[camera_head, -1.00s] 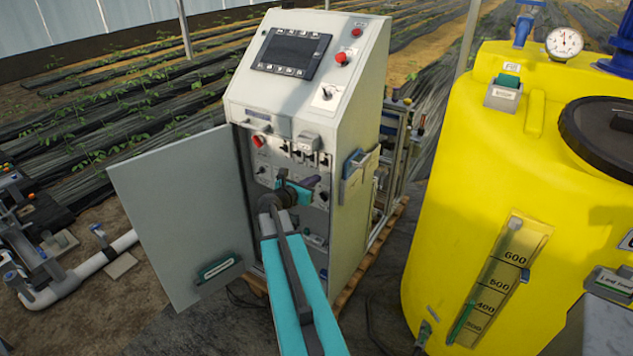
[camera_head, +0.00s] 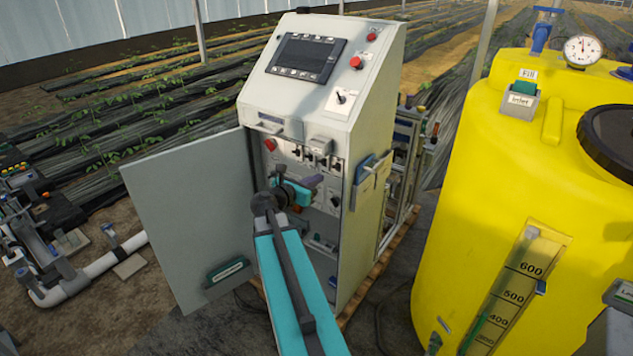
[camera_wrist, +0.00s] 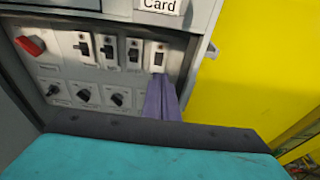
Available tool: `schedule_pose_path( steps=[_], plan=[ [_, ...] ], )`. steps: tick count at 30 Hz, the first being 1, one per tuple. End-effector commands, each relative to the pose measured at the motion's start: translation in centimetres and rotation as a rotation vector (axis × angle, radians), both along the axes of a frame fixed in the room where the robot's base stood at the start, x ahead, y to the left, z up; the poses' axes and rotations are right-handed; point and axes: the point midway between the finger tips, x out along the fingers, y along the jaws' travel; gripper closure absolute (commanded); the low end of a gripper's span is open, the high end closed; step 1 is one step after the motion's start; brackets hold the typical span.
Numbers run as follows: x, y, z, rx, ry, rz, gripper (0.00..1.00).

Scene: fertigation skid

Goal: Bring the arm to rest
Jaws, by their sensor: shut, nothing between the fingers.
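My arm reaches from the bottom of the head view toward the open control cabinet (camera_head: 318,75). My gripper (camera_head: 312,181) is in front of the cabinet's inner switch panel (camera_head: 290,157), and its purple-grey fingers are shut with nothing between them. In the wrist view the fingers (camera_wrist: 161,98) point at the panel, just below the rightmost of several small switches (camera_wrist: 158,57). I cannot tell whether the fingertips touch the panel. A red switch (camera_wrist: 31,45) is at the panel's upper left, and a row of black knobs (camera_wrist: 85,96) lies below the switches.
The cabinet door (camera_head: 195,215) stands open to the left. A yellow tank (camera_head: 480,190) stands close on the right. White pipework (camera_head: 75,280) runs at the lower left. A holder (camera_head: 371,172) is on the cabinet's right side.

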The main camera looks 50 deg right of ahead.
Motion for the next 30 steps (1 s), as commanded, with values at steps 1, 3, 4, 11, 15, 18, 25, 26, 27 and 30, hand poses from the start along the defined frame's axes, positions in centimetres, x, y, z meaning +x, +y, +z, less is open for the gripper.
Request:
schedule_pose_path(
  steps=[1, 3, 4, 11, 15, 18, 25, 26, 27, 30],
  plan=[
    [0.0, 0.0, 0.0, 0.000, 0.000, 0.000, 1.00],
    [0.0, 0.0, 0.0, 0.000, 0.000, 0.000, 1.00],
    [0.0, 0.0, 0.0, 0.000, 0.000, 0.000, 1.00],
    [0.2, 0.2, 0.0, 0.000, 0.000, 0.005, 1.00],
    [1.4, 1.4, -0.7, 0.005, 0.007, 0.028, 1.00],
    [2.9, 3.3, -2.4, 0.017, 0.028, 0.062, 1.00],
    [5.9, 9.2, -9.2, 0.074, 0.102, 0.154, 1.00],
    [6.2, 10.1, -10.2, 0.088, 0.110, 0.164, 1.00],
    [6.4, 11.2, -11.6, 0.107, 0.119, 0.175, 1.00],
    [6.7, 14.1, -15.1, 0.159, 0.142, 0.200, 1.00]
  ],
)
